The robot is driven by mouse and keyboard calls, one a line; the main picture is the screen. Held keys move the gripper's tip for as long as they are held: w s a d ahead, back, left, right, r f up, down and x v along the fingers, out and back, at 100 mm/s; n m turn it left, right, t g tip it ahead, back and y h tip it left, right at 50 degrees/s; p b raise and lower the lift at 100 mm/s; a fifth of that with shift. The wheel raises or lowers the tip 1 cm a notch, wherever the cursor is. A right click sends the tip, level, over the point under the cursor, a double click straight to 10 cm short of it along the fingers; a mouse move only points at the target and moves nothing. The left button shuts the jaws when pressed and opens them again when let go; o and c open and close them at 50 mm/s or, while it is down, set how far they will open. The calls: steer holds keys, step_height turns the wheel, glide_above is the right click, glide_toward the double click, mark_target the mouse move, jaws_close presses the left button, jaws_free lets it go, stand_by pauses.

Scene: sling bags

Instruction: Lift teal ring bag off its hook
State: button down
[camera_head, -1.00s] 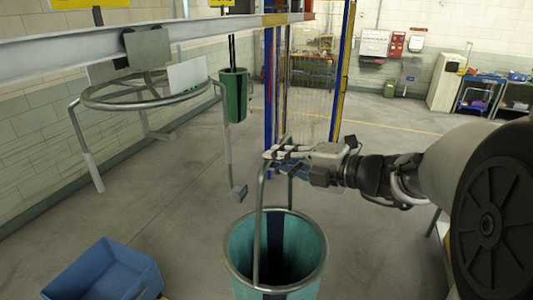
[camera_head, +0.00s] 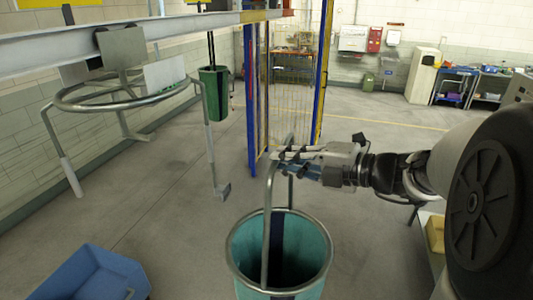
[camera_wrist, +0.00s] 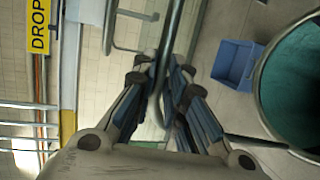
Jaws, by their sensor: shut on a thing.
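The teal ring bag (camera_head: 318,258) is in the lower middle of the head view, open at the top, with a metal ring rim and a tall metal handle (camera_head: 267,215). My gripper (camera_head: 287,155) is shut on the upper part of this handle. The bag is clear of the overhead rail, and its bottom is cut off by the picture edge. In the wrist view, the handle bar (camera_wrist: 163,62) runs between my fingers, and part of the teal bag (camera_wrist: 300,85) shows at the right. I cannot make out its hook.
An empty ring-shaped hanger frame (camera_head: 75,108) hangs from the overhead rail (camera_head: 160,36) at left. A dark green bag (camera_head: 213,92) hangs farther back. A blue bin (camera_head: 95,278) is at lower left. Blue posts with mesh (camera_head: 318,85) stand behind my gripper. Open floor (camera_head: 390,125) lies beyond.

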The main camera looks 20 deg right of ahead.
steer(key=s+d, duration=0.5)
steer(key=d, duration=0.2)
steer(key=shift+s+d, duration=0.15)
steer(key=shift+d, duration=0.1)
stand_by(0.5)
stand_by(1.1)
